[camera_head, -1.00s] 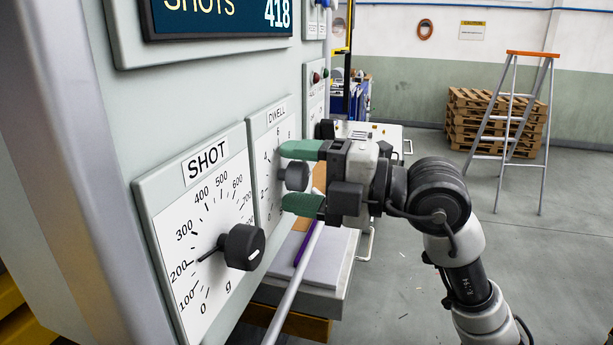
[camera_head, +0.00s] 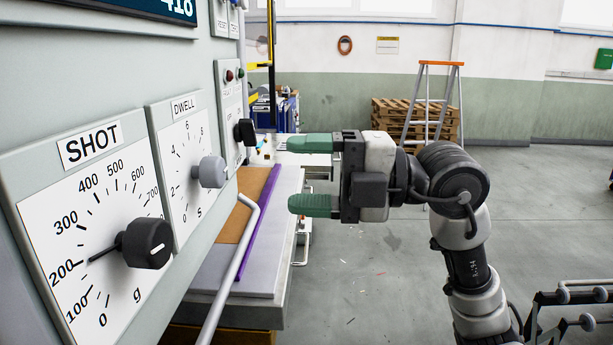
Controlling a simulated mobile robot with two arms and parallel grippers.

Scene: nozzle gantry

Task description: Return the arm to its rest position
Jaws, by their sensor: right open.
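My right gripper (camera_head: 312,175) has green fingers spread apart with nothing between them. It stands in front of the panel, to the right of the DWELL knob (camera_head: 209,172) and clear of it. The DWELL dial plate (camera_head: 178,150) carries this grey knob. The SHOT dial plate (camera_head: 60,235) is nearer, at the lower left. Its black knob (camera_head: 147,243) has a pointer near 200. My right arm (camera_head: 468,265) comes up from the lower right. My left gripper is not in view.
A grey ledge (camera_head: 262,290) with a purple strip (camera_head: 258,220) lies below the gripper. A bent metal bar (camera_head: 232,278) rises beside the panel. Pallets (camera_head: 395,118) and a stepladder (camera_head: 442,66) stand at the back. A rack (camera_head: 570,320) is at the lower right. Open floor lies between.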

